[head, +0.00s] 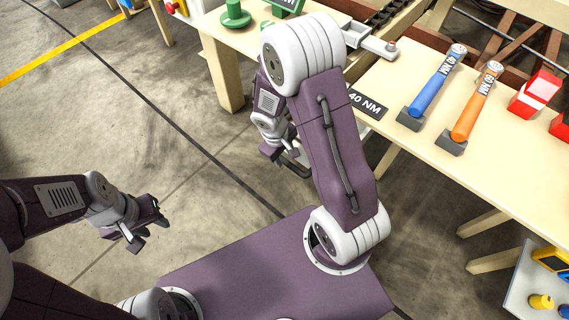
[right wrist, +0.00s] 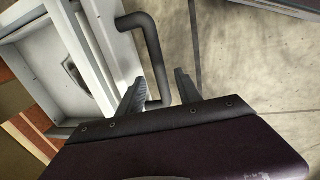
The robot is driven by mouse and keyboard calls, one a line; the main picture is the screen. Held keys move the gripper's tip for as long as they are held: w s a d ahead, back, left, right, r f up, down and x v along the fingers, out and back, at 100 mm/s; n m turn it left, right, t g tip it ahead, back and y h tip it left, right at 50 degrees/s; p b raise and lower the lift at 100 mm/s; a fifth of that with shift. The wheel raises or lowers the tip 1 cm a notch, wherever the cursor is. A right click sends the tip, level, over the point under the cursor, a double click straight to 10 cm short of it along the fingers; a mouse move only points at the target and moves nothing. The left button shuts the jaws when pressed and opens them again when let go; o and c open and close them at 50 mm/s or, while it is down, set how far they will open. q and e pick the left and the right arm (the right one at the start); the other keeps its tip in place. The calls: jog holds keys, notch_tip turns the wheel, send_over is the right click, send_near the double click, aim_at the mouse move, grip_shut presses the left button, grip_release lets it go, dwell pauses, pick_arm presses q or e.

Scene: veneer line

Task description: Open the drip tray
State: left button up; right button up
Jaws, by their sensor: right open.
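A dark grey bar handle (right wrist: 152,50) shows in the right wrist view, fixed to a pale grey-white tray-like body (right wrist: 108,45) that appears to be the drip tray. My right gripper (right wrist: 162,88) is open, with one finger on each side of the handle's lower part. I cannot tell whether the fingers touch it. In the head view my right gripper (head: 285,160) is low beside the workbench, partly hidden by my own arm. The tray body is not clear there. My left gripper (head: 150,228) is open and empty over the floor at the left.
A wooden workbench (head: 420,150) holds a blue-handled tool (head: 437,82), an orange-handled tool (head: 476,103) and red blocks (head: 535,93). A dark "40 NM" label (head: 368,104) lies near its edge. Green parts (head: 235,15) stand at the back.

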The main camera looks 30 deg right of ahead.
aim_at(285, 161)
jog(key=f, duration=0.1)
jog(key=f+b, duration=0.1)
jog(key=f, duration=0.1)
jog(key=shift+w+d+f+b, duration=0.15)
jog(key=shift+d+f+b, duration=0.1)
jog(key=shift+f+b, duration=0.1)
pick_arm(q)
notch_tip(285, 161, down, 3)
jog(key=shift+r, duration=0.1)
pick_arm(e)
jog(key=shift+r, duration=0.1)
grip_shut()
dwell(0.7)
